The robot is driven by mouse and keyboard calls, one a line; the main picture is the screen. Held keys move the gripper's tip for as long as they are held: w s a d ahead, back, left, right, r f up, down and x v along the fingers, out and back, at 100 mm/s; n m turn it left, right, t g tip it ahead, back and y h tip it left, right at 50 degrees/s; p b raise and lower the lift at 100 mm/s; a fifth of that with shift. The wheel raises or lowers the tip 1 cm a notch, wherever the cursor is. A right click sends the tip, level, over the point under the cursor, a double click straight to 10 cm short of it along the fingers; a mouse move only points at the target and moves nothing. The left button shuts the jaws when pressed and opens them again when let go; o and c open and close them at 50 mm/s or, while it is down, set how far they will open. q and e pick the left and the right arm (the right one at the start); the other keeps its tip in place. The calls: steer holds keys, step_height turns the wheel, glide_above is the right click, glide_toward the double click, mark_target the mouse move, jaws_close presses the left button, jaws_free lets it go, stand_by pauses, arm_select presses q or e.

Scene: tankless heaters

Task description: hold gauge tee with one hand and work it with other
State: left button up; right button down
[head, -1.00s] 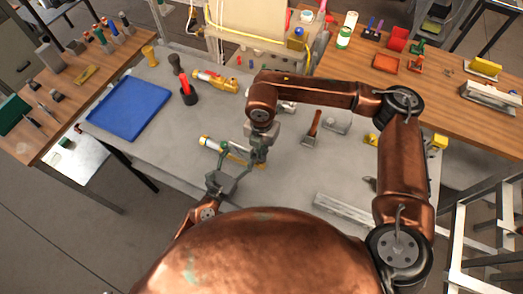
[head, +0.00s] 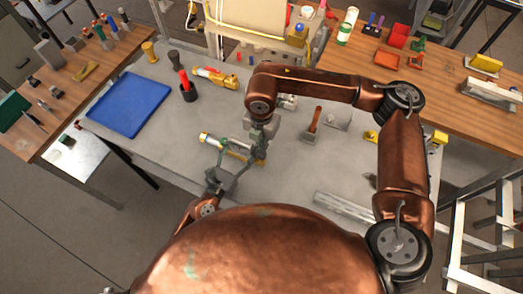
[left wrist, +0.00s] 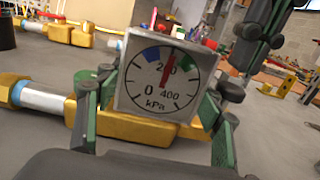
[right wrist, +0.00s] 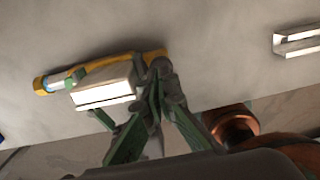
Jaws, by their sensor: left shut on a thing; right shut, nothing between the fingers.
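The gauge tee is a yellow and silver pipe piece with a square white-faced kPa gauge (left wrist: 163,85). Its red needle points near the top of the dial. My left gripper (head: 225,160) is shut on the gauge tee, its green fingers on either side of the gauge in the left wrist view. The tee's body (head: 236,147) lies crosswise close above the grey bench. My right gripper (right wrist: 160,70) is shut and empty at the tee's yellow end (right wrist: 152,55); I cannot tell if it touches. In the head view, the right gripper (head: 258,148) partly hides that end.
Another yellow and silver fitting (head: 215,76) and a black cup with a red-handled tool (head: 187,88) stand farther back. A blue tray (head: 128,104) lies left. A wooden-handled tool (head: 312,122) and a metal channel (head: 350,212) lie right. The bench centre has free room.

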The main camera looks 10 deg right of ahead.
step_height(320, 180, up, 10)
stand_by(0.3)
stand_by(2.0)
step_height(320, 180, up, 2)
steer(key=shift+s+r, duration=0.1)
steer(key=shift+r, duration=0.15)
step_height(320, 180, down, 14)
steer(key=shift+f, duration=0.1)
stand_by(0.7)
